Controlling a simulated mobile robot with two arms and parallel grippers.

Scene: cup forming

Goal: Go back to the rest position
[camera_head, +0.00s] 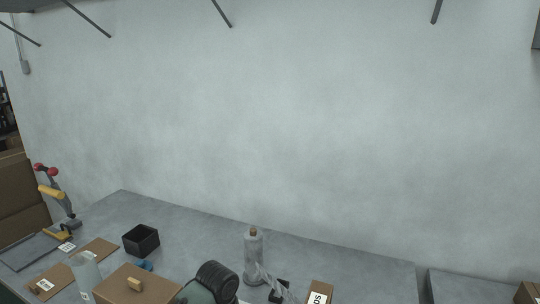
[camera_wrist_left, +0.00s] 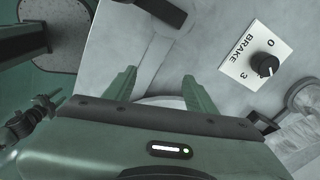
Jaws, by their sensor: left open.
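My left gripper (camera_wrist_left: 158,76) shows in the left wrist view with its two green fingers apart and nothing between the tips. A pale curved edge shows low between the fingers, against the gripper body; I cannot tell what it is. A grey surface lies beyond the tips. No gripper fingers show in the head view, and my right gripper is in neither view.
The wrist view shows a BRAKE dial (camera_wrist_left: 264,65).

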